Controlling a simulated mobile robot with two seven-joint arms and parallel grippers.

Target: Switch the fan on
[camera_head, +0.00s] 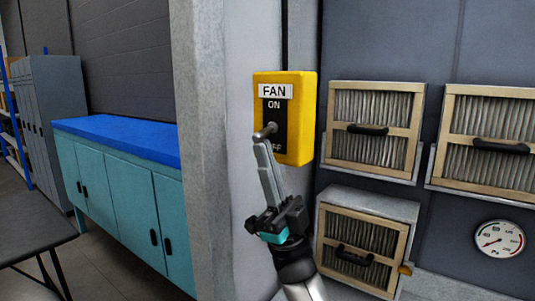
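The yellow fan switch box (307,115) is mounted on the grey wall in the middle of the head view. It has a white FAN label (275,91) and a black plate with ON at the top and a partly hidden OFF below. A grey toggle lever (265,131) sticks out from the plate, towards its lower left. My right gripper (263,148) points up from below, its fingers together with nothing seen between them. Its tips are just under the lever and cover part of the plate; I cannot tell whether they touch it. My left gripper is not in view.
Wood-framed filter units (373,164) are on the dark wall to the right, with a round gauge (497,239) at lower right. A grey wall edge stands left of the switch. Teal cabinets (138,213) with a blue top and a dark table (30,232) are further left.

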